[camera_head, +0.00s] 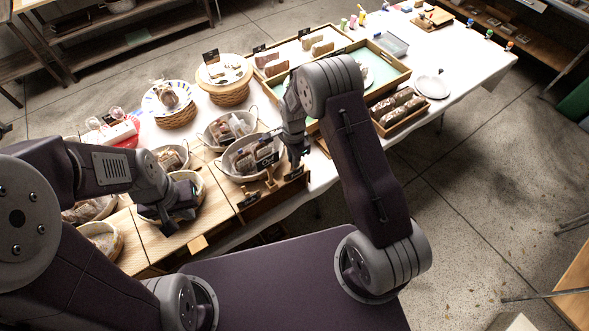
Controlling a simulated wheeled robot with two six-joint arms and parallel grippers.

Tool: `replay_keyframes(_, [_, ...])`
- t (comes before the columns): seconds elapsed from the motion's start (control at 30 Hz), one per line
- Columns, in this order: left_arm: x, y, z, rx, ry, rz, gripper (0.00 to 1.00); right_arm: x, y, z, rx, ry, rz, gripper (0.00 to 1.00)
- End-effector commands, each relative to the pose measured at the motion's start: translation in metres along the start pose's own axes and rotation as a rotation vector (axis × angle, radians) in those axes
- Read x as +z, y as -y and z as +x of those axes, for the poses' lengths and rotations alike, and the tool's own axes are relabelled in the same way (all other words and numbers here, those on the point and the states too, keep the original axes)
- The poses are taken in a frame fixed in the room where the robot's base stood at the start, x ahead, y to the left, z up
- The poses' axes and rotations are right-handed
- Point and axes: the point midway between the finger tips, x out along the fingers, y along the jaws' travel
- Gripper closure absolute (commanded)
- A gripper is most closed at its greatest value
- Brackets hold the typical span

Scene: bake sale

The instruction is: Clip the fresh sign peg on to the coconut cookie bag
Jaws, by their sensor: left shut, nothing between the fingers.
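Several small black signs stand around the front baskets; their lettering is too small to read, so I cannot tell which is the fresh sign peg. One black sign (266,161) is at the metal basket (228,172), and another (248,199) is at the wooden board's front edge. Bagged cookies (243,162) lie in that basket; I cannot tell which bag is coconut. My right gripper (299,162) points down just right of this basket, beside a black sign (293,174); its fingers are too small to judge. My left gripper (172,222) is shut and empty over the front left baskets.
Another metal basket (207,137) with bags stands behind. A plate of cookies on a wicker stand (226,92) and a striped plate (152,103) are further back. Wooden trays (398,80) fill the table's middle.

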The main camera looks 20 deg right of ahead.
Motion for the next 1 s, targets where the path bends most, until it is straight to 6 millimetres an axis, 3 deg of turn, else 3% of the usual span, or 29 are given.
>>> replay_keyframes(0.57, [0.0,0.0,0.0,0.0,0.0,0.0,1.0,0.0,0.0,-0.001,0.0,0.0,0.0,1.0])
replay_keyframes(1.0, [-0.002,-0.001,-0.023,0.0,0.0,0.0,1.0,0.0,0.0,-0.03,0.0,0.0,0.0,1.0])
